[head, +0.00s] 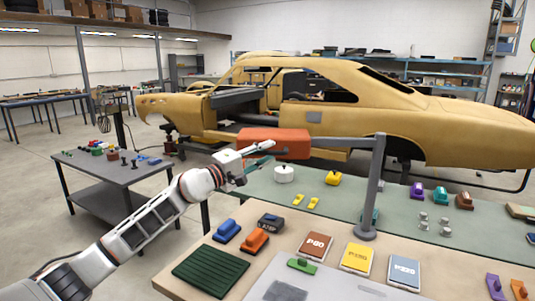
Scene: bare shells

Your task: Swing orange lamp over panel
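The orange lamp head (290,137) is a long box on a grey horizontal arm, which runs right to an upright grey post (374,190) standing on the bench. The head hangs above the back left of the bench. My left gripper (268,151) is at the lamp head's left front side, its fingers overlapping the orange in this view. The fingers look apart, with nothing clearly between them; I cannot tell whether they touch the lamp. A pale grey panel (335,286) with a darker patch lies at the bench's front, right of and below the lamp head. My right gripper is not in view.
A green block (301,266) lies on the panel's back edge. Sanding blocks (254,241), a dark green ribbed mat (210,272) and paper packs (357,257) lie around it. A white pot (284,173) stands below the lamp. A yellow car shell (450,125) stands behind.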

